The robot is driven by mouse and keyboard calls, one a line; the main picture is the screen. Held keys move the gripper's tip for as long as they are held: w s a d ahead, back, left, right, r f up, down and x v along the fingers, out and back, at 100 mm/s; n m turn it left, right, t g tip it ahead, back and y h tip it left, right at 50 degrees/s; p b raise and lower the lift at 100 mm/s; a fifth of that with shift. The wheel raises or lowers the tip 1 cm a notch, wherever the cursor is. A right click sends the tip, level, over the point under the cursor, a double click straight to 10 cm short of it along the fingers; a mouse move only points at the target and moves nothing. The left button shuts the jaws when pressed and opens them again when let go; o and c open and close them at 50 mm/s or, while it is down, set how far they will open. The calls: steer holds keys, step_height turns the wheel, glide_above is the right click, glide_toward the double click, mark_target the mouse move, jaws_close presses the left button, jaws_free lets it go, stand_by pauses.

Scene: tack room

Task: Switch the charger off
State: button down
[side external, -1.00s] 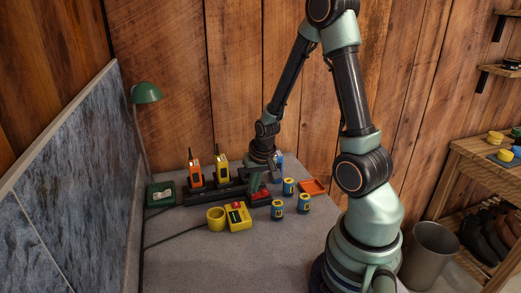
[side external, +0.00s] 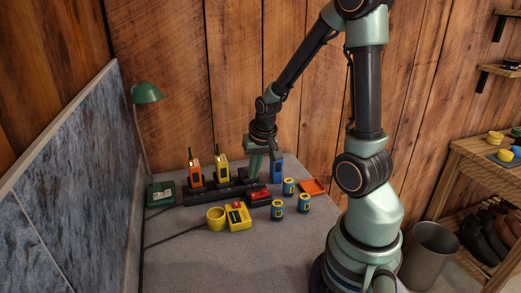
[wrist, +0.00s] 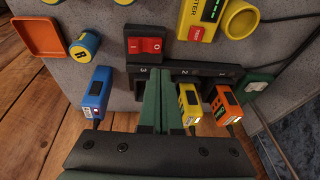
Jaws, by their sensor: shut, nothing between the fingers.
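The charger (side external: 205,196) is a long black bar with numbered slots. In the wrist view its bar (wrist: 180,68) shows a red rocker switch (wrist: 145,46), marked I and 0, on a black housing. The switch also shows in the side view (side external: 259,195). I cannot tell which side of the rocker is pressed. A yellow radio (wrist: 190,103) and an orange radio (wrist: 222,104) stand in slots. My gripper (wrist: 157,74) is shut and empty. Its fingertips are over the bar near slot 3, behind the switch; in the side view the gripper (side external: 253,174) is just above the bar.
A blue radio (side external: 277,168) stands beside the charger's right end. Several blue-and-yellow cylinders (side external: 289,187) and an orange tray (side external: 313,186) are at right. A yellow tester (side external: 237,216) with a red button is in front. A green box (side external: 160,196) and lamp (side external: 146,94) are at left.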

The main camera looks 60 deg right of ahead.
steer(key=a+r, duration=0.3)
steer(key=r, duration=0.5)
steer(key=shift+s, duration=0.3)
steer(key=shift+r, duration=0.1)
steer(key=s+a+r+n+t, duration=0.1)
steer(key=a+r+n, duration=0.2)
steer(key=a, duration=0.3)
steer(key=s+a+r+n+t+y, duration=0.1)
steer(key=a+r+n, duration=0.3)
steer(key=a, duration=0.3)
steer(key=shift+s+r+n+t, duration=0.25)
steer(key=shift+n+t, duration=0.15)
steer(key=shift+n, duration=0.5)
